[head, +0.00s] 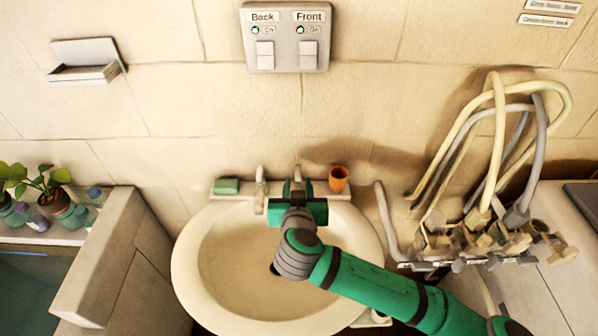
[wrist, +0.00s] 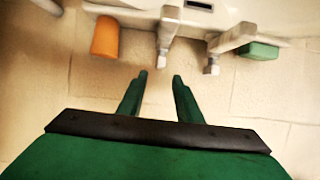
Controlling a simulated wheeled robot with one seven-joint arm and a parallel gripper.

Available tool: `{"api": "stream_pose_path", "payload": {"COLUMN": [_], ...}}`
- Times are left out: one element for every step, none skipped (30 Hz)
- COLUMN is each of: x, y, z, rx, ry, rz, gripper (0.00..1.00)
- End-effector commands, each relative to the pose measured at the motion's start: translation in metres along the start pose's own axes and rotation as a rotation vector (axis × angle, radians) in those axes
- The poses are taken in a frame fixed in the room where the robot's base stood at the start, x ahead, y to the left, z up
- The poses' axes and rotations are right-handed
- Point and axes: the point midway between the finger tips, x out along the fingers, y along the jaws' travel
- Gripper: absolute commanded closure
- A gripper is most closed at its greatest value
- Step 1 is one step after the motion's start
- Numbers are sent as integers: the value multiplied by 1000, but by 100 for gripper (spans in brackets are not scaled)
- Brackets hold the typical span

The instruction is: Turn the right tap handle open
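The right tap (head: 297,172) is grey-white and stands at the back of the washbasin (head: 190,265), left of the orange cup. My gripper (head: 298,187) is in front of it in the head view and hides its lower part. In the wrist view, which shows the basin turned around, the right tap (wrist: 169,32) lies just beyond my open fingertips (wrist: 159,76). The fingers are apart with nothing between them. I cannot tell how the handle is turned. The left tap (head: 260,190) stands beside it, and also shows in the wrist view (wrist: 232,39).
An orange cup (head: 338,179) stands right of the taps on the basin's back ledge, and a green soap block (head: 227,186) stands left. Hoses (head: 497,140) and valves (head: 475,240) crowd the right. A stone partition (head: 120,255) is at left. A switch panel (head: 286,38) is on the wall.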

Motion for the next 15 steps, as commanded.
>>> {"api": "stream_pose_path", "payload": {"x": [10,16,23,29,34,40,45,50,55,59,62,66,68,70,72], "y": [-1,0,0,0,1,2,2,3,2,3,3,3,3,3,3], "z": [0,0,0,0,0,0,-1,0,0,0,0,0,0,0,0], "rx": [-5,-4,-5,-4,-3,-4,-2,-2,-2,-2,-1,-1,-1,0,1], "ry": [-1,-1,0,0,0,0,1,0,1,0,0,0,0,0,0], "rz": [0,2,2,2,3,4,4,5,4,4,5,5,5,4,3], "gripper": [68,68,68,68,68,68,68,68,68,68,68,68,68,68,68]}}
